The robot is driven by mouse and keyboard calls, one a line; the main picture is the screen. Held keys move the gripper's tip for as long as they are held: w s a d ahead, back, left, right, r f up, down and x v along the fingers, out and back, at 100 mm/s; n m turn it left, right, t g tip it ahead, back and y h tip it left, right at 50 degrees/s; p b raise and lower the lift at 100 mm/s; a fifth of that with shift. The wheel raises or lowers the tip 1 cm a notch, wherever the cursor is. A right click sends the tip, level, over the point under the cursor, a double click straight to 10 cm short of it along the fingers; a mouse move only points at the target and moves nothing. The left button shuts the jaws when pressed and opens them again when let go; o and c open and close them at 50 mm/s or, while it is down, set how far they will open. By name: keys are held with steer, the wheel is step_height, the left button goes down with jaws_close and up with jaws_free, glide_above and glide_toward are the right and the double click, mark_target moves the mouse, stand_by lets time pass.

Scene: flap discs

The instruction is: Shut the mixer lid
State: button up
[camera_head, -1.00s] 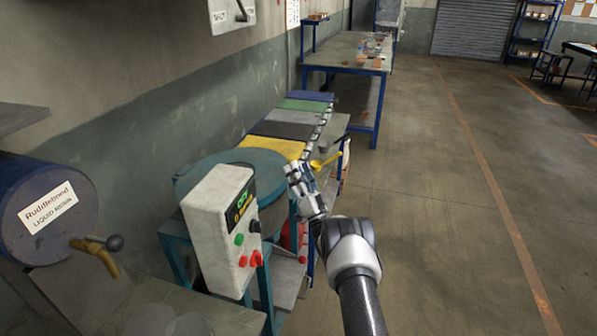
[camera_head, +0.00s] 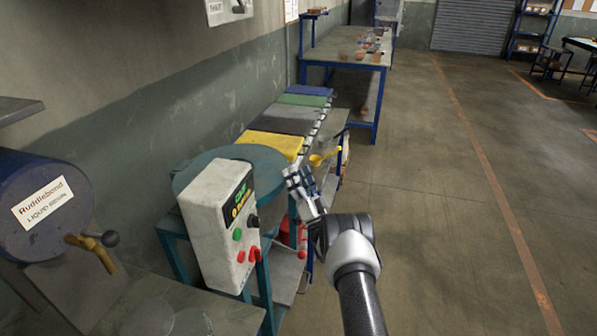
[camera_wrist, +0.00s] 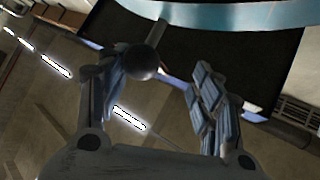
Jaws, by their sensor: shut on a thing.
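The mixer lid (camera_head: 262,160) is a round teal disc, lying roughly level behind the control box in the head view. Its teal rim (camera_wrist: 225,16) crosses the top of the wrist view. A dark ball knob (camera_wrist: 141,63) on a short rod reaches from that rim toward my gripper (camera_wrist: 158,76). My gripper is shut on the knob, which shows against the left finger; a gap seems to show beside the right finger. In the head view my gripper (camera_head: 299,184) is at the lid's right edge, and the knob is hidden there. The control box hides part of the mixer.
The white control box (camera_head: 215,222) with coloured buttons stands close left of my arm. A blue resin drum (camera_head: 72,208) with a brass tap (camera_head: 92,246) is at the left. Coloured bins (camera_head: 285,122) and a yellow scoop (camera_head: 322,157) lie beyond the lid. The floor (camera_head: 465,220) at right is clear.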

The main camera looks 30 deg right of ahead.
steer(key=shift+o, duration=0.4)
steer(key=shift+s+a+f+b, duration=0.25)
steer(key=shift+a+f, duration=0.2)
steer(key=shift+f, duration=0.25)
steer(key=shift+s+a+f+b, duration=0.1)
steer(key=shift+s+a+f, duration=0.3)
steer(key=shift+f, duration=0.3)
steer(key=shift+s+a+f+b, duration=0.2)
steer(key=shift+a+f, duration=0.3)
steer(key=shift+f, duration=0.2)
steer(key=shift+s+a+f, duration=0.15)
steer(key=shift+s+a, duration=0.3)
steer(key=shift+c, duration=0.4)
steer(key=s+a+f, duration=0.1)
steer(key=f, duration=0.2)
steer(key=s+a+f, duration=0.1)
steer(key=s+f, duration=0.1)
steer(key=f, duration=0.1)
steer(key=s+a+f, duration=0.1)
steer(key=f, duration=0.2)
steer(key=shift+s+a+f, duration=0.1)
steer(key=shift+s+a, duration=0.15)
steer(key=shift+a, duration=0.1)
steer(key=shift+s, duration=0.1)
